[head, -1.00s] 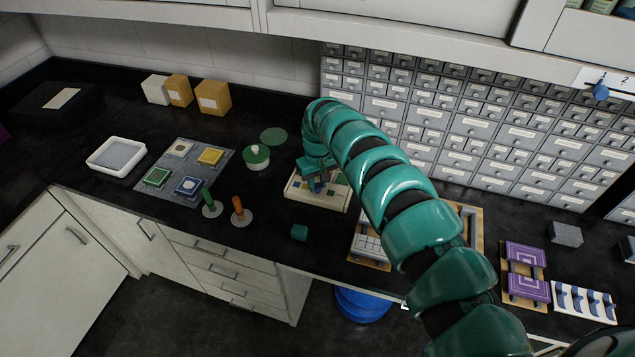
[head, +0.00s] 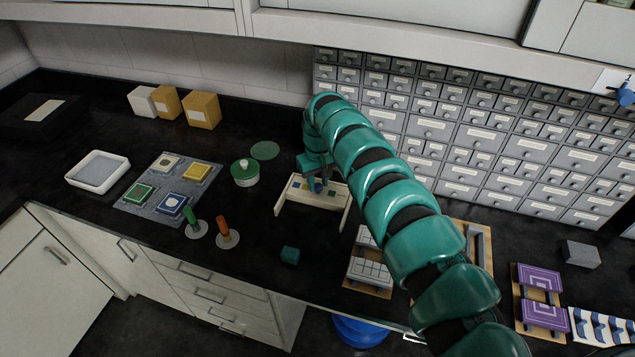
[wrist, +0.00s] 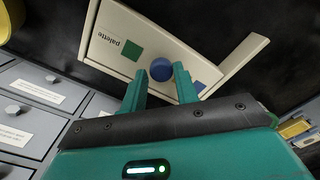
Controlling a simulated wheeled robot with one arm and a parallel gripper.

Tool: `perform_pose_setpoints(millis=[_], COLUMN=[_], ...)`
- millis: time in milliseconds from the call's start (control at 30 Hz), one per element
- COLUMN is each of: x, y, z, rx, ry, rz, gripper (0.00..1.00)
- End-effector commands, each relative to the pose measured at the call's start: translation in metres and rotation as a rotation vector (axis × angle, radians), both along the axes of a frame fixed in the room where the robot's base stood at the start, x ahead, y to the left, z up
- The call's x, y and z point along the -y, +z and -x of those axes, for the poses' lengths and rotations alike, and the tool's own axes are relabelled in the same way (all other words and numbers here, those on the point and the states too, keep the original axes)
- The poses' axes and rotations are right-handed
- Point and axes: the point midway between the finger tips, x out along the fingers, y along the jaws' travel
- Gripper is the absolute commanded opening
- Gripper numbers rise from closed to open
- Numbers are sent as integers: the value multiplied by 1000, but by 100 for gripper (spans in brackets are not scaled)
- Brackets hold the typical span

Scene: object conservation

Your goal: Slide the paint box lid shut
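The paint box (head: 315,194) is cream and stands on the black counter under my arm. Its panel reads "palette" and bears coloured squares; the panel (wrist: 118,48) fills the top of the wrist view. Two pale rails stick out from the box toward the front, with dark space between them; one rail (wrist: 240,62) shows in the wrist view. A round blue knob (wrist: 162,69) sits on the panel. My gripper (wrist: 161,75) has its fingertips close around the knob, one on each side. In the head view my gripper (head: 319,183) partly hides the box.
A green-lidded jar (head: 245,174) and two upright handles, green (head: 190,217) and orange (head: 224,231), stand left of the box. A teal cube (head: 290,255) lies in front. Grey drawers (head: 430,130) rise behind. A wooden tray (head: 484,258) is right, partly behind my arm.

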Motion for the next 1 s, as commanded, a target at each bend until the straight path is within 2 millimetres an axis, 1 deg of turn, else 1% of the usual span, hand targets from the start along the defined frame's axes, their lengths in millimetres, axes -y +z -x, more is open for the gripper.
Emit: perform_pose_setpoints(millis=[33, 67, 367, 567, 867, 1000], x=[1, 1, 0, 0, 0, 1], y=[1, 1, 0, 5, 27, 47], z=[-1, -1, 0, 0, 0, -1], rx=[1, 1, -1, -2, -1, 3], ry=[-2, -2, -1, -1, 0, 0], rz=[0, 0, 0, -1, 0, 1], gripper=[40, 46, 46, 46, 46, 46])
